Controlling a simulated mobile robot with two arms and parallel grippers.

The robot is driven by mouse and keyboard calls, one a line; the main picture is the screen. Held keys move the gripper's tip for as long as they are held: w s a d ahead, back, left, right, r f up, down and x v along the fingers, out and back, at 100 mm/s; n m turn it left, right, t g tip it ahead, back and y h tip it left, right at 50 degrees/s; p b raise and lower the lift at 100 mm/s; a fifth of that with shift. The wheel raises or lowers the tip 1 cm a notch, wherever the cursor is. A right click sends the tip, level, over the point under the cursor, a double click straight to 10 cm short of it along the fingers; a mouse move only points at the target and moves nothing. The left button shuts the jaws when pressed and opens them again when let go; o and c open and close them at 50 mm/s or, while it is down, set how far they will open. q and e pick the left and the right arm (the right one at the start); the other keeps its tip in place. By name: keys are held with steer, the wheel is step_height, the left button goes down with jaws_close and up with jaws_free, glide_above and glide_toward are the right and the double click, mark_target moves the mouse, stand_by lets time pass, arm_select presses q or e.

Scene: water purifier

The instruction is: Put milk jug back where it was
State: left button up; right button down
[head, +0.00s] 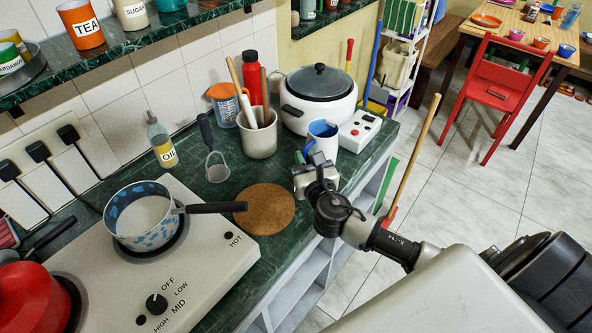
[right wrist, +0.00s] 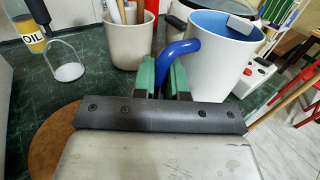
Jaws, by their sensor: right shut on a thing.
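The milk jug (head: 325,131) is white outside and blue inside, with a blue handle. It stands upright near the right end of the green counter, just in front of the white cooker. In the right wrist view the jug (right wrist: 222,65) fills the upper right. My right gripper (head: 306,158) is shut on the jug's handle, its green fingers (right wrist: 166,76) either side of it. The gripper partly hides the jug's lower part in the head view. I cannot tell whether its base touches the counter. My left gripper is not in view.
A utensil crock (head: 257,137) stands left of the jug. The white cooker (head: 318,100) and its control box (head: 360,131) are behind it. A round brown mat (head: 264,210) lies on the counter (head: 228,238), near the stove's blue-patterned pan (head: 150,236). The counter's right edge is close.

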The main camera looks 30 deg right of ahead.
steer(key=w+f, duration=0.1)
steer(key=f, duration=0.1)
steer(key=w+f+b, duration=0.1)
steer(key=f, duration=0.1)
steer(key=w+f, duration=0.1)
steer(key=f, duration=0.1)
steer(key=shift+w+a+f, duration=0.1)
steer(key=shift+a, duration=0.25)
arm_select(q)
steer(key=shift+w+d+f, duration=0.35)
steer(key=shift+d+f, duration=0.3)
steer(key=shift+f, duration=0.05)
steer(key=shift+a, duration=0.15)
arm_select(e)
steer(key=c, duration=1.2)
jaws_free()
steer(key=shift+f, duration=0.1)
steer(key=shift+o, duration=0.2)
steer(key=s, duration=0.4)
steer(key=s+a+b, duration=0.1)
steer(key=s, duration=0.3)
steer(key=s+a, duration=0.1)
steer(key=s, duration=0.3)
steer(key=shift+a, duration=0.2)
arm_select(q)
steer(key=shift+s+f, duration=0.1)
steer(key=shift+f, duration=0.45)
